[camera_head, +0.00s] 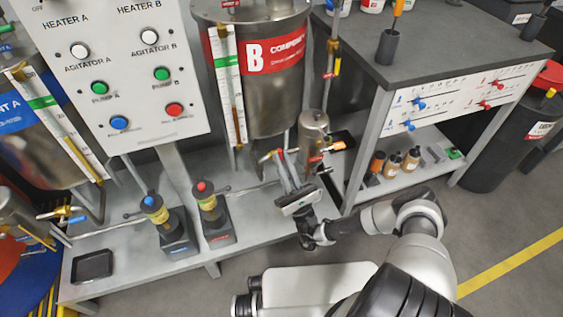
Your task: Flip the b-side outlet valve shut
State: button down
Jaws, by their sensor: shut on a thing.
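The steel tank B (275,95) with its red label hangs over the bench at the centre. Its outlet pipework is low beneath it, where a small b-side outlet valve (266,157) with orange-red and brass parts shows. My gripper (281,160) reaches in from the lower right, its fingers pointing up and away at this valve. The fingers are shut on the valve's handle, which they mostly hide. The handle's exact angle is too small to tell.
A small steel canister (313,132) with red and orange fittings stands just right of my fingers. Two pumps, blue-topped (157,212) and red-topped (209,203), stand on the bench at left. A grey shelf unit (440,60) stands at right.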

jog(key=shift+d+m+h, duration=0.1)
jog(key=shift+m+h, duration=0.3)
jog(key=c, duration=1.8)
grip_release()
jog(key=shift+f, duration=0.1)
